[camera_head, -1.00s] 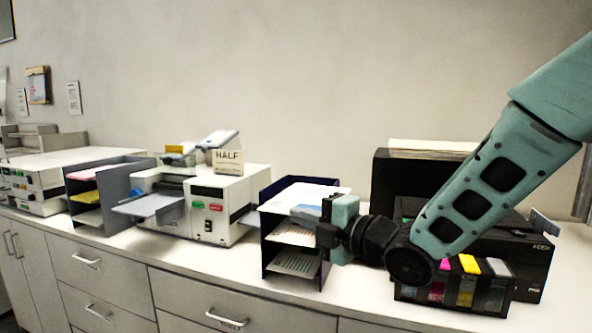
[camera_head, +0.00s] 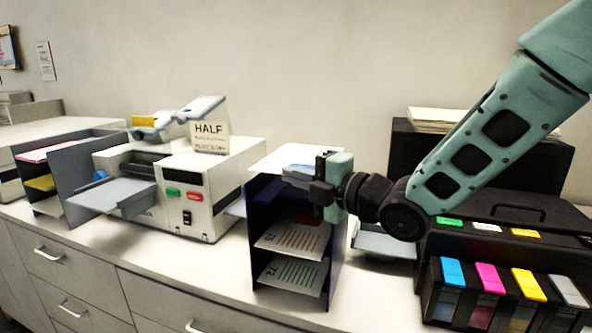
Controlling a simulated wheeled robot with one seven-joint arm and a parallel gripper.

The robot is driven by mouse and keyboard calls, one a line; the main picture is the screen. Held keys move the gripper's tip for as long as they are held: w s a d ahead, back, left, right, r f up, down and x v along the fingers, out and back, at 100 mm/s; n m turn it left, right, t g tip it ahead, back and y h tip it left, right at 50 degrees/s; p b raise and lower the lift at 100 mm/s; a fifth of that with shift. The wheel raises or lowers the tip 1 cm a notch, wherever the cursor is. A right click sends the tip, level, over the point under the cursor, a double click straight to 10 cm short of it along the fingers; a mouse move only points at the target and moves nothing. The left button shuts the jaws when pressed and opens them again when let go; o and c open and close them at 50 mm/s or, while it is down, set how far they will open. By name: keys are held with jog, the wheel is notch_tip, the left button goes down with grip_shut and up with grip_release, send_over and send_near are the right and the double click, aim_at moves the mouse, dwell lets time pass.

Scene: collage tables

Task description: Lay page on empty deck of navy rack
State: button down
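The navy rack (camera_head: 341,240) stands on the counter at the middle, open toward me. Its two lower decks hold striped sheets, one marked 15 (camera_head: 290,238) and one marked 12 (camera_head: 293,274). The space above them is dark, and I see no sheet in it. A white page (camera_head: 285,156) lies roughly flat at the level of the rack's top; I cannot tell whether it touches the rack. My gripper (camera_head: 302,175) is at the page's near right edge and appears shut on it. The fingertips' contact is partly hidden.
A white printer (camera_head: 215,195) with a HALF sign (camera_head: 210,137) stands left of the rack. A grey rack (camera_head: 75,170) with coloured sheets is farther left. A black printer (camera_head: 480,235) with coloured ink tanks stands close on the right. Bare counter (camera_head: 377,285) shows between.

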notch_tip(320, 180, down, 7)
jog(key=b, duration=0.2)
jog(key=shift+f+b, duration=0.2)
jog(key=shift+b, duration=0.1)
jog(key=c, duration=1.6)
grip_release()
jog(key=shift+d, duration=0.1)
jog(key=b+v, duration=1.1)
jog(key=v, duration=0.6)
jog(key=shift+b, duration=0.35)
jog(key=shift+s+d, duration=0.1)
jog(key=shift+s, duration=0.05)
jog(key=shift+f, duration=0.1)
